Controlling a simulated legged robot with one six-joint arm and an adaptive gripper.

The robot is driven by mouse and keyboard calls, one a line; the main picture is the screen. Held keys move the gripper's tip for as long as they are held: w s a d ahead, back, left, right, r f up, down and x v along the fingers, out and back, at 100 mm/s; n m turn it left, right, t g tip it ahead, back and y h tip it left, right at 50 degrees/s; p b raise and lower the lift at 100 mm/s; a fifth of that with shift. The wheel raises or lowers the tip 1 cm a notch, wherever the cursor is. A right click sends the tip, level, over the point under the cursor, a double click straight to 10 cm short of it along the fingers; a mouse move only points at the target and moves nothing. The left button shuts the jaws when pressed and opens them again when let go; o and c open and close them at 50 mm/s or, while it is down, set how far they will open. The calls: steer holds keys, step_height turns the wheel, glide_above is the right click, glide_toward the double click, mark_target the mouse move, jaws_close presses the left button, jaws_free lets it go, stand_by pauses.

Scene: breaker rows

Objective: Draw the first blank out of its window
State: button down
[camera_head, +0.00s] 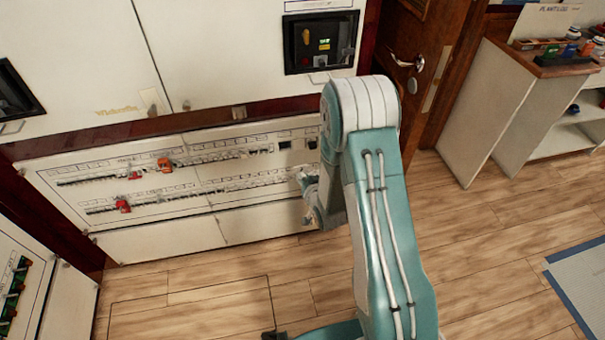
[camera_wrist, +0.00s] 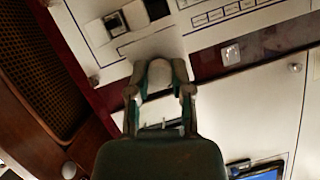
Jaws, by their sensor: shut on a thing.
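The breaker panel (camera_head: 150,212) is a low white board with two rows of breakers, in the head view. Two dark windows (camera_head: 285,145) are at the right end of its upper row; dark openings (camera_wrist: 115,23) also show at the top of the wrist view. My gripper (camera_head: 308,182) is at the panel's right end, partly hidden by my arm. In the wrist view my gripper (camera_wrist: 161,78) is shut on a pale, rounded piece, apparently the blank (camera_wrist: 159,73), between its fingertips. Whether the blank is still seated in a window cannot be told.
Red tags (camera_head: 122,205) and an orange one (camera_head: 165,165) hang on the breaker rows. White cabinets (camera_head: 200,50) rise above the panel. A wooden door (camera_head: 410,60) and a white shelf (camera_head: 565,110) stand to the right. The wood floor (camera_head: 500,230) at right is mostly clear.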

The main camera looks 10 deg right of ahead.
steer(key=s, duration=0.4)
steer(key=shift+s, duration=0.15)
stand_by(0.4)
steer(key=shift+w+d+r+m+h, duration=0.15)
steer(key=shift+r+m+h, duration=0.25)
steer(key=shift+r, duration=0.4)
steer(key=shift+w+d+r+m+h, duration=0.15)
steer(key=shift+r+m+h, duration=0.2)
steer(key=shift+r, duration=0.4)
